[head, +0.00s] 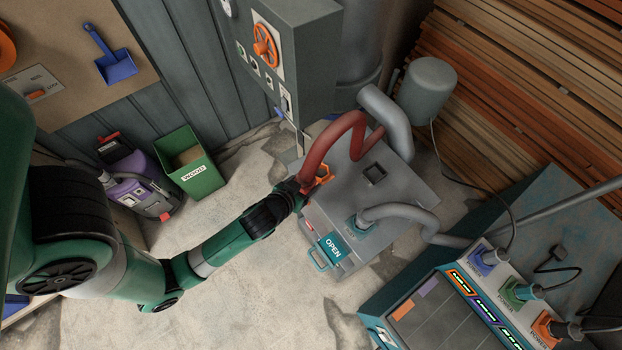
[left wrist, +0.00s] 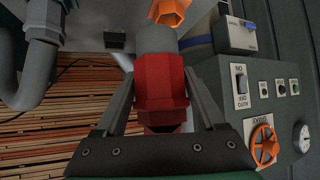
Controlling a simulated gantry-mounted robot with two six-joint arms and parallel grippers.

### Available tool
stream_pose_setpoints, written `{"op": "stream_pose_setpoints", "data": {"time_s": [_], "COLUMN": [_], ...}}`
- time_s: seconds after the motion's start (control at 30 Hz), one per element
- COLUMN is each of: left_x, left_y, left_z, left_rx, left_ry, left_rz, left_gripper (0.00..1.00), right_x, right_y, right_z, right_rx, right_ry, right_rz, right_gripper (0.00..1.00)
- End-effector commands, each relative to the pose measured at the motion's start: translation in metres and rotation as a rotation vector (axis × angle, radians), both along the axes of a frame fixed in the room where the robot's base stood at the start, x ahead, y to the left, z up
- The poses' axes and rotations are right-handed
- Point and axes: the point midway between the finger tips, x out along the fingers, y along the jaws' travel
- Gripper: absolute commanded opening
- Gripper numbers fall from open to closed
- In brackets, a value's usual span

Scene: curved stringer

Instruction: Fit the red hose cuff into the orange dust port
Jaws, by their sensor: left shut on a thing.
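The red hose cuff (left wrist: 160,82) is between the two fingers of my left gripper (left wrist: 162,92) in the left wrist view, with a grey tube section (left wrist: 157,40) beyond it. My left gripper is shut on the cuff. The orange dust port (left wrist: 171,11) is at the top edge of that view, just past the grey section and slightly to its right. I cannot tell whether they touch. In the head view my left gripper (head: 302,187) is beside the orange port (head: 322,174) on the grey machine top; the cuff is mostly hidden there. My right gripper is not in view.
The red hose (head: 318,150) arches from the gripper over the grey machine (head: 400,178). A grey hose (head: 400,211) and an OPEN sign (head: 333,248) are in front. A control cabinet (head: 300,50) stands behind. A socket bench (head: 440,310) is at lower right.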

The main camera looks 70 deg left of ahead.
Motion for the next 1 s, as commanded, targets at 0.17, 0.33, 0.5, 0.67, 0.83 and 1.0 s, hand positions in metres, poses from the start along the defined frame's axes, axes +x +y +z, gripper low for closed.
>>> {"op": "stream_pose_setpoints", "data": {"time_s": [0.17, 0.33, 0.5, 0.67, 0.83, 1.0], "left_x": [0.002, 0.021, 0.052, 0.073, 0.085, 0.088], "left_y": [-0.001, 0.023, 0.061, 0.087, 0.101, 0.103], "left_z": [-0.003, -0.022, -0.044, -0.074, -0.094, -0.097], "left_rx": [0.001, 0.001, 0.001, 0.0, 0.001, 0.0], "left_ry": [-0.002, -0.005, -0.004, 0.002, 0.0, 0.0], "left_rz": [-0.006, 0.0, 0.0, -0.003, -0.006, -0.006], "left_gripper": [0.07, 0.07, 0.07, 0.07, 0.07, 0.07], "right_x": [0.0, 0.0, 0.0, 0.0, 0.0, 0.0], "right_y": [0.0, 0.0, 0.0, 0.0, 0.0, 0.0], "right_z": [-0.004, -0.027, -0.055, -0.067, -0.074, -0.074], "right_rx": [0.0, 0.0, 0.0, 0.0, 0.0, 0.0], "right_ry": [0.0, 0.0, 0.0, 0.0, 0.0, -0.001], "right_rz": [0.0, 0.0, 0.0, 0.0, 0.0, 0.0], "right_gripper": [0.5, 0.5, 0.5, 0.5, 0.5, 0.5]}}
